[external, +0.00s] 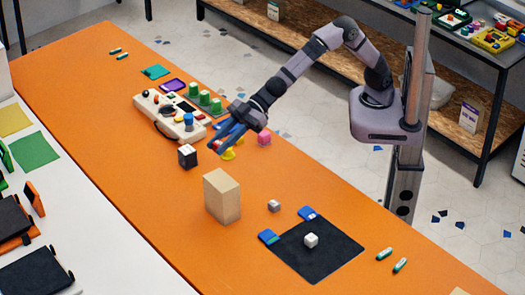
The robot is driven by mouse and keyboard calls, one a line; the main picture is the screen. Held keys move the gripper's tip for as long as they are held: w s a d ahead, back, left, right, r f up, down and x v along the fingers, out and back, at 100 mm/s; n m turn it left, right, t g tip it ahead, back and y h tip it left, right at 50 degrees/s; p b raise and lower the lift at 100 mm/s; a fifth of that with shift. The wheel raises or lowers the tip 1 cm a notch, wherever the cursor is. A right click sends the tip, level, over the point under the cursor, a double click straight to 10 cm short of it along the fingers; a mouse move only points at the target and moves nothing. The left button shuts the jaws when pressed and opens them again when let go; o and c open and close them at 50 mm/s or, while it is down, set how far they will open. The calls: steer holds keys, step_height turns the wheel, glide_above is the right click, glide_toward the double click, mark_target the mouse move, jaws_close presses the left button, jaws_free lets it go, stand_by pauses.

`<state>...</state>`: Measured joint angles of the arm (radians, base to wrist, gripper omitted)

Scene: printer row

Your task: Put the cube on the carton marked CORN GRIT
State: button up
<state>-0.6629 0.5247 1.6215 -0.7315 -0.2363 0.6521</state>
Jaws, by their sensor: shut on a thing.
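My gripper (222,142) is low over the orange table, right of the button panel. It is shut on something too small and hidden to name. A yellow piece and a red piece show close by its fingertips. A black cube with a white top (188,156) sits on the table left of the gripper. A small grey cube (274,205) sits farther right, and a white cube (311,240) is on the black mat. A plain tan carton (222,196) stands upright in front of the gripper; I cannot read any marking on it.
The button panel (158,112) and several green pieces on a strip (204,98) lie behind left. A pink piece (264,137) is right of the gripper. The black mat (332,262) has blue blocks at its edges. The table's near left is clear.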

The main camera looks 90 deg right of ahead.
mark_target(222, 178)
steer(key=shift+w+d+f+m+t, duration=0.1)
steer(key=shift+d+f+m+t, duration=0.05)
steer(key=shift+d+f, duration=0.35)
steer(key=shift+w+d+f+m+t, duration=0.15)
steer(key=shift+d+f, duration=0.1)
steer(key=shift+f, duration=0.3)
steer(key=shift+s+f+p, duration=0.1)
steer(key=shift+f+p, duration=0.6)
steer(key=shift+f, duration=4.25)
steer(key=shift+f+b, duration=0.3)
steer(key=o, duration=1)
steer(key=shift+r, duration=0.1)
steer(key=shift+r+p, duration=0.2)
steer(key=shift+p, duration=0.1)
steer(key=shift+b+v, duration=1.4)
steer(key=shift+v, duration=4.55)
